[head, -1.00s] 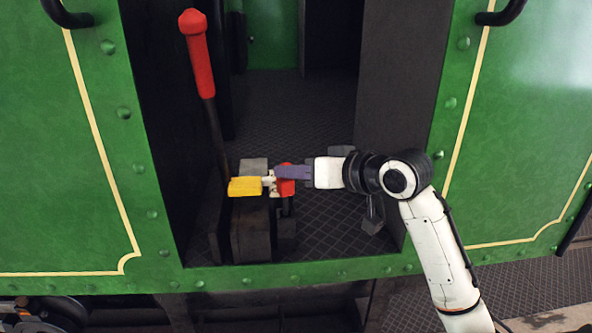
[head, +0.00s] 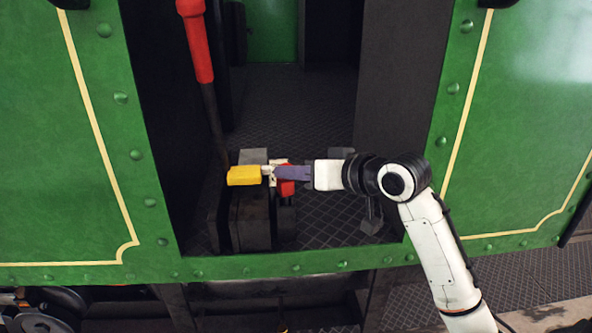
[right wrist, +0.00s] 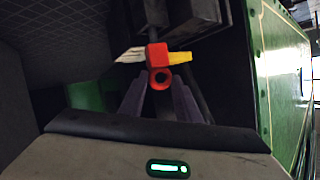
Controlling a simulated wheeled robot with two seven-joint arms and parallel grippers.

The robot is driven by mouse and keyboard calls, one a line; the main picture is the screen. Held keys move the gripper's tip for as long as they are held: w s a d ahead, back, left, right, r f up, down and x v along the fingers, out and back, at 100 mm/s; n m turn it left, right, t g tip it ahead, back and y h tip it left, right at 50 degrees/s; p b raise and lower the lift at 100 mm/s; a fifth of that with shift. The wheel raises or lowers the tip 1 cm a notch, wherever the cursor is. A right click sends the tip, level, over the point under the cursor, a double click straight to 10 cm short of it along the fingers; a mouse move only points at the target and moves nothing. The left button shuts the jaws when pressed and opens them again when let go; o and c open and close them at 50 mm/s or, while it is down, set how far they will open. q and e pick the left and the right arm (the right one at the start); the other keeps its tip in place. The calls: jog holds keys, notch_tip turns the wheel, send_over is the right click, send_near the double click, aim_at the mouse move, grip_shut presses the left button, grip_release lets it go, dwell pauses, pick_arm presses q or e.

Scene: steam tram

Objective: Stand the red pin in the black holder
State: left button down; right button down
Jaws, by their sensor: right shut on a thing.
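The red pin (head: 287,188) shows as a short red piece at my right gripper (head: 278,173), whose purple fingers are shut on it. In the right wrist view, a red piece with a round dark opening (right wrist: 158,77) sits between the fingertips (right wrist: 160,88). A dark block (head: 250,222) and a smaller dark post (head: 287,222) stand below; I cannot tell which is the black holder, or whether the pin touches either. My left gripper is not in view.
A tall lever with a red handle (head: 196,45) stands left of the blocks. The green tram side panels (head: 60,170) frame the doorway on both sides. The patterned cab floor (head: 290,115) behind is clear. A dark pedal-like fixture (head: 371,215) stands under my right arm.

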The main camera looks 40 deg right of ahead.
jog(key=shift+f+b, duration=0.3)
jog(key=shift+f, duration=0.4)
jog(key=c, duration=1.2)
grip_release()
jog(key=shift+f, duration=0.1)
jog(key=v, duration=1)
jog(key=shift+s, duration=0.2)
